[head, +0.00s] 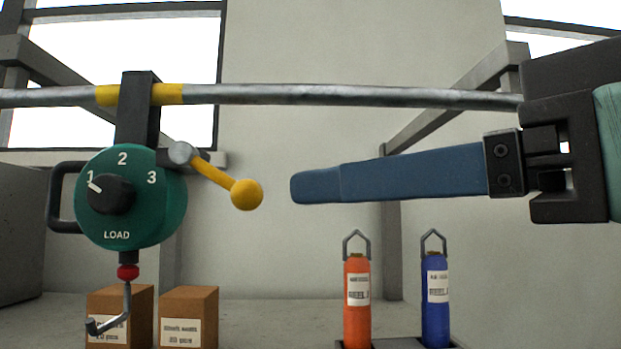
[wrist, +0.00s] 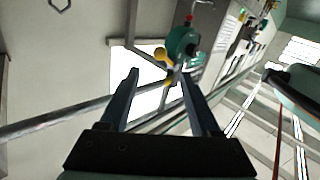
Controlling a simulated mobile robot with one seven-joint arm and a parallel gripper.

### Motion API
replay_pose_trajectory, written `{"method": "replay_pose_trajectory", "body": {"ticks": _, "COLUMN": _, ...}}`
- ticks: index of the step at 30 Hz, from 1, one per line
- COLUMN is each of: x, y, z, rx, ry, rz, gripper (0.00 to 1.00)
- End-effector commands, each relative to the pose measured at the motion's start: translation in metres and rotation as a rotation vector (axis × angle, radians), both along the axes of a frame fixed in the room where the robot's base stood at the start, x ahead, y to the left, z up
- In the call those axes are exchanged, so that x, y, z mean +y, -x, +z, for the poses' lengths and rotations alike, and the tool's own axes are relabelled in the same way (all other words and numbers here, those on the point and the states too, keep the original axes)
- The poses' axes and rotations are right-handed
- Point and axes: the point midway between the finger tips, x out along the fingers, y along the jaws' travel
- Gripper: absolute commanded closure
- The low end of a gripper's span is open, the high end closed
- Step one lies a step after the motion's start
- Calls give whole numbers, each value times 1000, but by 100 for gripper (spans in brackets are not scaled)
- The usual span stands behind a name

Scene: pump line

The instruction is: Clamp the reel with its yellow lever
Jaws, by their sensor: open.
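The reel (head: 150,225) is a round green body marked LOAD, with a black knob (head: 112,194) whose white mark points at 1. It hangs from the horizontal metal rail (head: 340,95) by a black bracket. Its yellow lever (head: 212,173) slants down to the right and ends in a yellow ball (head: 247,194). My gripper (head: 293,187) is to the right of the ball, apart from it, with its blue fingers pointing left. In the wrist view the fingers (wrist: 162,85) are spread and empty, with the yellow ball (wrist: 161,54) and the green reel (wrist: 184,46) beyond their tips.
A hook (head: 108,322) with a red stop hangs below the reel. Two brown boxes (head: 188,317) stand below it. An orange cylinder (head: 357,305) and a blue cylinder (head: 435,300), each with a top loop, stand below my gripper. The space between ball and fingertips is clear.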

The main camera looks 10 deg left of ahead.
Motion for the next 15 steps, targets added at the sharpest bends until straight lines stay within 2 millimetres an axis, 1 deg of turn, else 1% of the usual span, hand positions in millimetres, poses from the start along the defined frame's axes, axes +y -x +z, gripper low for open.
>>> {"method": "replay_pose_trajectory", "body": {"ticks": 1, "x": 7, "y": -4, "z": 3, "rx": 1, "ry": 0, "rz": 3, "gripper": 36}}
{"method": "replay_pose_trajectory", "body": {"ticks": 5, "x": 29, "y": -16, "z": 5, "rx": 2, "ry": -2, "rz": 3, "gripper": 36}}
{"method": "replay_pose_trajectory", "body": {"ticks": 9, "x": 56, "y": -31, "z": 6, "rx": 2, "ry": -2, "rz": 3, "gripper": 36}}
{"method": "replay_pose_trajectory", "body": {"ticks": 15, "x": 87, "y": -48, "z": 4, "rx": 1, "ry": -3, "rz": 2, "gripper": 36}}
